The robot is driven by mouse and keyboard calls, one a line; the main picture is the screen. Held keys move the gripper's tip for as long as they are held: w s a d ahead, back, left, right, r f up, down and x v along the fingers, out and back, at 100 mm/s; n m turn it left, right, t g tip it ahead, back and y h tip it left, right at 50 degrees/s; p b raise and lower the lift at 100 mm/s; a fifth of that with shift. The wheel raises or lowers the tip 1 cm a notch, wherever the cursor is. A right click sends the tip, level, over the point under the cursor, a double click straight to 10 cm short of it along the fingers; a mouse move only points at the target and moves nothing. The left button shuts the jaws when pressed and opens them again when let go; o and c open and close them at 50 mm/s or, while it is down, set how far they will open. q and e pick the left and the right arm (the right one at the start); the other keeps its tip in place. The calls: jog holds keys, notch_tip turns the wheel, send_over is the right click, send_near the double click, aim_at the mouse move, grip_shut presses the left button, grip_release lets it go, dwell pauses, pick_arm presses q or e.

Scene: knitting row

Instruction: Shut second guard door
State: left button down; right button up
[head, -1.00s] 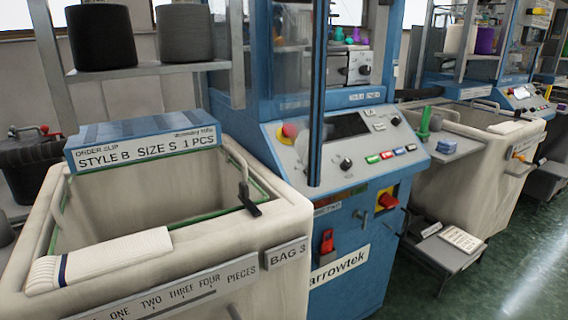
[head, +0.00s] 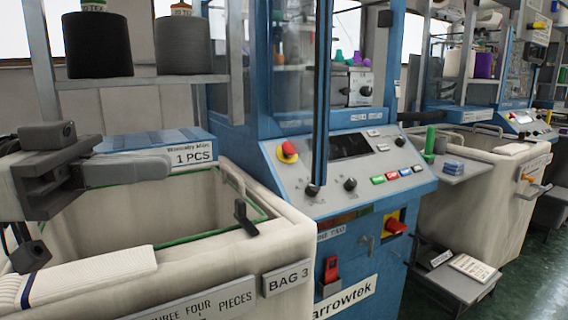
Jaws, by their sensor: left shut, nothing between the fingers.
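The blue knitting machine (head: 360,270), with a label ending in "TWO", stands in the middle. Its guard door (head: 320,100) is a clear panel with a dark blue upright edge. The door stands open, jutting out over the control panel, with the machine's inside showing to its right. My left gripper (head: 168,168) comes in from the left, shut and empty, above the bag marked BAG 3. It is well left of the door and apart from it. My right gripper is not in view.
The cream bag (head: 285,235) with a green inner rim and a black clip stands in front left. An order slip box (head: 190,153) is behind the gripper. Yarn cones (head: 186,45) stand on a shelf above. A low step (head: 455,278) and another bag (head: 475,195) are at right.

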aim_at(316, 159)
pick_arm(q)
jog(key=d+p, duration=0.1)
jog(key=d, duration=0.3)
jog(key=w+d+p, duration=0.1)
jog(key=d, duration=0.3)
jog(key=d+p, duration=0.1)
jog(key=d, duration=0.4)
jog(key=shift+w+r, duration=0.1)
jog(key=shift+w, duration=0.15)
jog(key=shift+w+d, duration=0.1)
jog(key=shift+d, duration=0.2)
jog(key=shift+d, duration=0.1)
